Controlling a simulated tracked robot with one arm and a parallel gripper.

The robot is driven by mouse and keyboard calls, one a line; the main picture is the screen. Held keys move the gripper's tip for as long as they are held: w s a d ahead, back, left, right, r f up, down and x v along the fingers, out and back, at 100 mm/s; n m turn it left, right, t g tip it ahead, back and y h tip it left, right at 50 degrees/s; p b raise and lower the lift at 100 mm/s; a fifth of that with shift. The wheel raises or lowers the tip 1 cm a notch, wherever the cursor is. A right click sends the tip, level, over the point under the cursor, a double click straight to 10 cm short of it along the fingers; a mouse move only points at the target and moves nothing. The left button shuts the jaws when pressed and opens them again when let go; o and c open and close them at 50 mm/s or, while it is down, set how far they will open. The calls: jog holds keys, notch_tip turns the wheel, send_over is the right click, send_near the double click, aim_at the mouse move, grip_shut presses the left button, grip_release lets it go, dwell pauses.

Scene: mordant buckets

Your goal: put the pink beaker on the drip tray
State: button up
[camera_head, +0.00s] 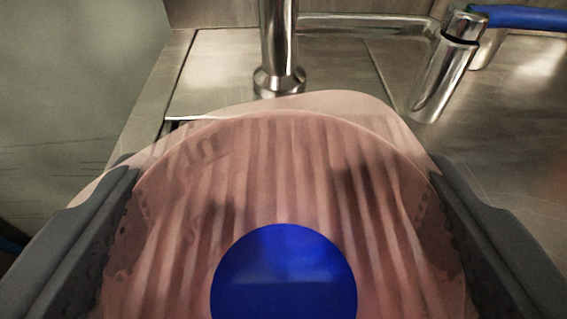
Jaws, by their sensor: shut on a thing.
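The pink, see-through beaker (300,140) fills the middle of the camera view, with its spout lip pointing away from me. My gripper (282,180) is shut on it, with one dark jaw against its left side and one against its right. A round, deep blue disc (283,275) shows low in the middle of the beaker; I cannot tell if it is in the beaker or seen through it. Long stripes show through the pink wall; I cannot tell if they are ribs of the drip tray below. The beaker's base and what lies under it are not clear.
A metal tap column (278,45) stands just beyond the beaker on a flat steel surface (225,75). A metal fitting (445,70) with a blue hose (525,17) is at the upper right. Bare steel (510,130) lies to the right. A drop-off edge runs along the left.

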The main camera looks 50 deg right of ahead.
jog(key=shift+f, duration=0.15)
dwell(0.3)
jog(key=o, duration=1.3)
jog(key=p+v, duration=0.1)
jog(key=v, duration=1.1)
